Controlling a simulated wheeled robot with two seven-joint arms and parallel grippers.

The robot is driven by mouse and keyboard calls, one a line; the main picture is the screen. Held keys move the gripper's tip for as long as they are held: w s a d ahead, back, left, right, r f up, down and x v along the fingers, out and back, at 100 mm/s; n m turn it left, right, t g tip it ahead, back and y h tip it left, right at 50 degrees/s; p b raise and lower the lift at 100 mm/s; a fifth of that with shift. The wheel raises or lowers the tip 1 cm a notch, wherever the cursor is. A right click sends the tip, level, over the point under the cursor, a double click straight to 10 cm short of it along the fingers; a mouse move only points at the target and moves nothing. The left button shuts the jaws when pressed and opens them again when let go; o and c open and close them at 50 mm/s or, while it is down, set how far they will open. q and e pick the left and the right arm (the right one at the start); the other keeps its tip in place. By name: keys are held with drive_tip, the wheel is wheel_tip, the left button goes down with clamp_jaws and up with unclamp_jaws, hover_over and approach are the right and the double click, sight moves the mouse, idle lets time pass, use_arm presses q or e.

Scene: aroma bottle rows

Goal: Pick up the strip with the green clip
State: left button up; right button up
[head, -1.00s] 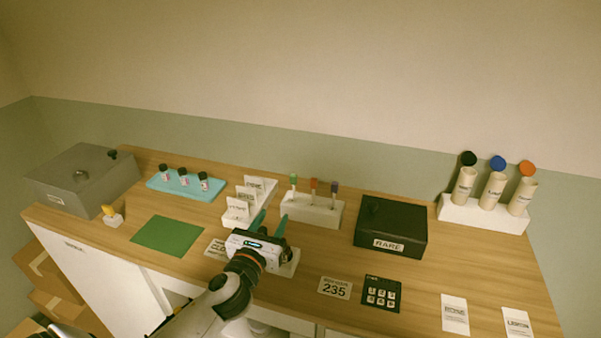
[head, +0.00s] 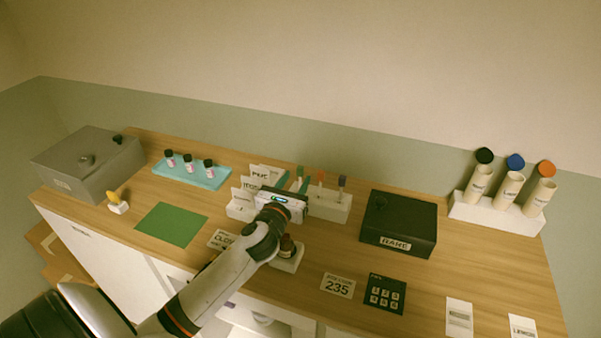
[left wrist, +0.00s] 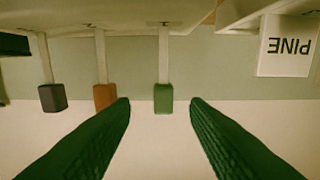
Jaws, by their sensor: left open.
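The strip with the green clip (head: 299,171) stands in a white holder (head: 330,208), left of the strips with the orange clip (head: 320,177) and the purple clip (head: 341,182). My left gripper (head: 294,184) is open at this end of the holder. The left wrist view is upside down. There the green clip (left wrist: 163,98) lies between the two green fingertips (left wrist: 158,104), with a gap on each side. The orange clip (left wrist: 105,96) is close beside one finger, and the dark clip (left wrist: 52,98) is farther off. My gripper partly hides the holder in the head view. My right gripper is out of view.
A white card rack (head: 240,207) stands just left of my gripper; its PINE card (left wrist: 286,46) shows in the wrist view. A black box (head: 398,222) is right of the holder. A small dark bottle (head: 288,247) stands on a white base below my wrist.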

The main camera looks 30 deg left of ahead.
sight(299, 171)
use_arm(q)
drive_tip(key=p+x, duration=0.1)
drive_tip(key=x, duration=0.3)
drive_tip(key=shift+w+a+r, duration=0.2)
drive_tip(key=shift+w+f, duration=0.1)
drive_tip(key=shift+w, duration=0.15)
drive_tip(key=shift+s, duration=0.1)
drive_tip(key=shift+c, duration=0.8)
clamp_jaws()
